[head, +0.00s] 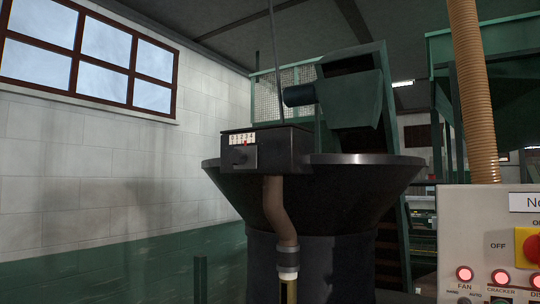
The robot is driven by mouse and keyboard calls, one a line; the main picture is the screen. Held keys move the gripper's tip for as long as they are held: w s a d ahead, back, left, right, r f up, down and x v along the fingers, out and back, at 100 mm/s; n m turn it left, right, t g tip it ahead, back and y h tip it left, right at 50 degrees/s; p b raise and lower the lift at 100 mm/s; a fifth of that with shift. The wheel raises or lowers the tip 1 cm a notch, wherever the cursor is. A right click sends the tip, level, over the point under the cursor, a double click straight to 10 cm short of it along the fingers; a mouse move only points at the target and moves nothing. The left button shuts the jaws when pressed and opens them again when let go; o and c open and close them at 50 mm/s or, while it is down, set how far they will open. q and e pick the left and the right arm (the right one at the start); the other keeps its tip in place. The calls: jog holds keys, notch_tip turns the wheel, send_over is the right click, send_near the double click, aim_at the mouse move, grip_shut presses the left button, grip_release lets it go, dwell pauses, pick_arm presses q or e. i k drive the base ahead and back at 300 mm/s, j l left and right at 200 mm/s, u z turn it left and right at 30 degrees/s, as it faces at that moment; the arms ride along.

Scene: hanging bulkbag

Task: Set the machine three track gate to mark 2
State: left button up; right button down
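A dark gate box (266,150) sits at the front rim of a wide black hopper (320,185) in the middle of the head view. A small white scale plate (242,138) on its upper left front carries marks from 0 to 4. A small red pointer (245,142) shows on the scale around marks 2 to 3; it is too small to tell exactly. A dark knob-like part (240,157) is below the scale. A brown tube (278,212) runs down from the box. Neither of my grippers is in view.
A control panel (490,245) with red lamps and a red and yellow switch stands at the lower right. A ribbed tan hose (473,90) hangs behind it. Green machinery (360,110) rises behind the hopper. The pale wall (100,160) is left, with open room before it.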

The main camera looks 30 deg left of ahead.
aim_at(245, 157)
jog(key=u, duration=1.4)
